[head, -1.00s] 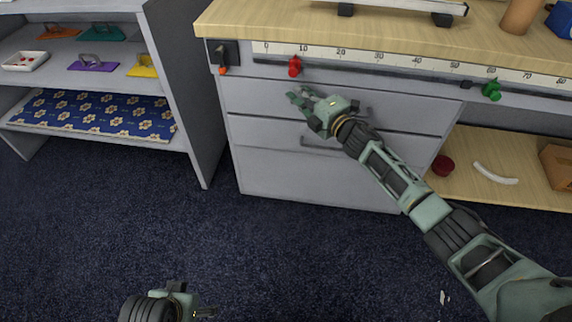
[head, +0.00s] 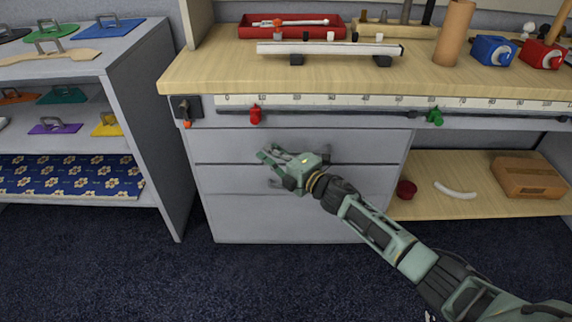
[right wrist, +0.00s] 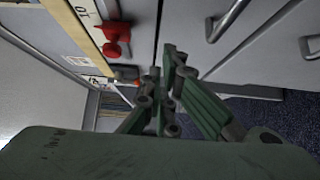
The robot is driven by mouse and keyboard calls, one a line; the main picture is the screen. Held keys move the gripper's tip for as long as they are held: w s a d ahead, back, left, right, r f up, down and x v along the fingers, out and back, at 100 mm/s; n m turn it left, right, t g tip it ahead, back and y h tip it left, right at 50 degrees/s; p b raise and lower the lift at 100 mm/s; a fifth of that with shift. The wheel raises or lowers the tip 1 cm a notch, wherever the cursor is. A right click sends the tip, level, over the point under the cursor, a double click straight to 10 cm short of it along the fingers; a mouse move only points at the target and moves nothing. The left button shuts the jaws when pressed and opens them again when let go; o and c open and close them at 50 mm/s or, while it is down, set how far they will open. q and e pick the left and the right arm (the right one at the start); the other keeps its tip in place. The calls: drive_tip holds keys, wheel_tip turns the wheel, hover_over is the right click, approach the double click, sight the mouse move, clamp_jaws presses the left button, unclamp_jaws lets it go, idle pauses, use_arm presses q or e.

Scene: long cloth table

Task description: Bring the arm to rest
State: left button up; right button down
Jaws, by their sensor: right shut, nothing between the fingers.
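My right arm reaches in from the lower right of the head view. Its gripper (head: 265,157) is shut and empty in front of the grey drawer unit (head: 235,218), near the upper drawers. In the right wrist view the fingertips (right wrist: 170,62) are together, with nothing between them. A drawer handle (right wrist: 228,20) shows to their right, apart from them. My left gripper is in neither view now.
Above the drawers is a wooden bench (head: 215,75). Its front scale carries a red clamp (head: 255,115) and a green clamp (head: 435,117). A grey shelf unit (head: 165,150) stands at left. A low shelf (head: 430,205) is at right. Dark carpet (head: 120,270) in front is clear.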

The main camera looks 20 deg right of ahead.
drive_tip(key=v, duration=0.7)
drive_tip(key=s+d+f+m+g+h, duration=0.15)
drive_tip(key=s+f+m+h, duration=0.25)
drive_tip(key=s+f+m, duration=0.45)
drive_tip(key=s+d+f+m+g+h, duration=0.1)
drive_tip(key=s+f+m+g+h, duration=0.35)
drive_tip(key=f, duration=0.65)
drive_tip(key=s+f+m+g, duration=0.3)
drive_tip(key=s+f+m, duration=0.4)
drive_tip(key=s, duration=0.7)
use_arm(q)
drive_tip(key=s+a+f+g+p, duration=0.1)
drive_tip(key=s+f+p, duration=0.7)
drive_tip(key=p, duration=0.3)
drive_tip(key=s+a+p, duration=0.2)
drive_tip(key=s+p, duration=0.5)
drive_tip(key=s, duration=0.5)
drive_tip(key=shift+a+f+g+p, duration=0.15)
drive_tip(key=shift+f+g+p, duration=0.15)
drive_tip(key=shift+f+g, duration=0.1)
use_arm(e)
drive_tip(key=s+d+f+g, duration=0.1)
drive_tip(key=s+f+g, duration=0.2)
drive_tip(key=s, duration=1.2)
drive_tip(key=s+d+f+m+g, duration=0.1)
drive_tip(key=s+f, duration=0.6)
drive_tip(key=s, duration=0.9)
drive_tip(key=shift+s+d+g, duration=0.25)
drive_tip(key=shift+s+g, duration=0.1)
drive_tip(key=shift+g, duration=0.55)
